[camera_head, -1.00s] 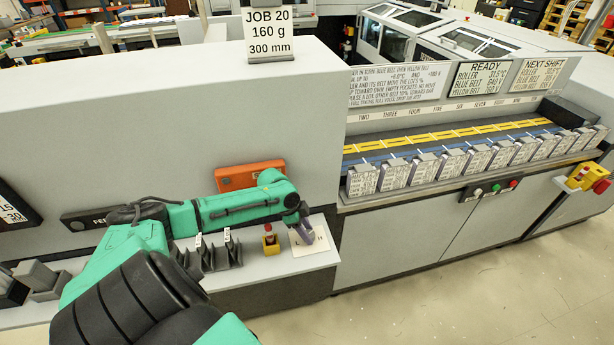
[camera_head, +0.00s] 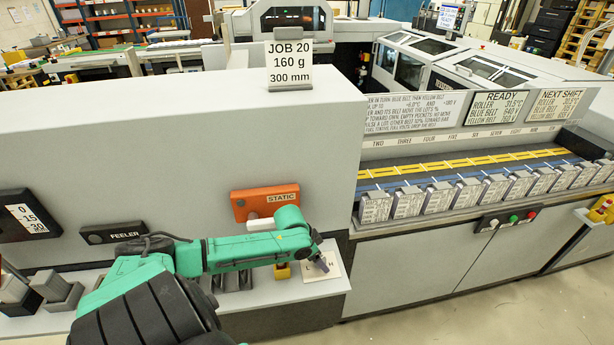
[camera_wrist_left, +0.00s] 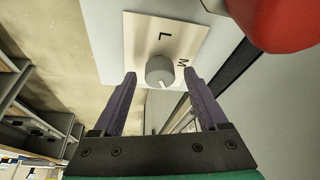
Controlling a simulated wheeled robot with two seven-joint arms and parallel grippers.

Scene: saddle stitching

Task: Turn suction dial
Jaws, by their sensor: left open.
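The suction dial is a round grey knob (camera_wrist_left: 159,72) on a pale plate (camera_wrist_left: 190,38) in the left wrist view. The letters L and M show on the plate, and a light line on the knob points towards the lower picture edge. In the head view the plate (camera_head: 335,269) lies on the machine's low ledge, partly behind my gripper. My left gripper (camera_head: 319,262) is open over the plate. In the left wrist view its purple fingers (camera_wrist_left: 159,75) stand apart, one on each side of the knob. I cannot tell whether they touch it. My right gripper is not in view.
A yellow block (camera_head: 283,272) sits on the ledge beside the plate, partly hidden by my arm. A large red rounded part (camera_wrist_left: 280,22) is close by in the wrist view. An orange STATIC box (camera_head: 262,201) is on the wall behind my arm. A feeder row (camera_head: 450,195) stands to the right.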

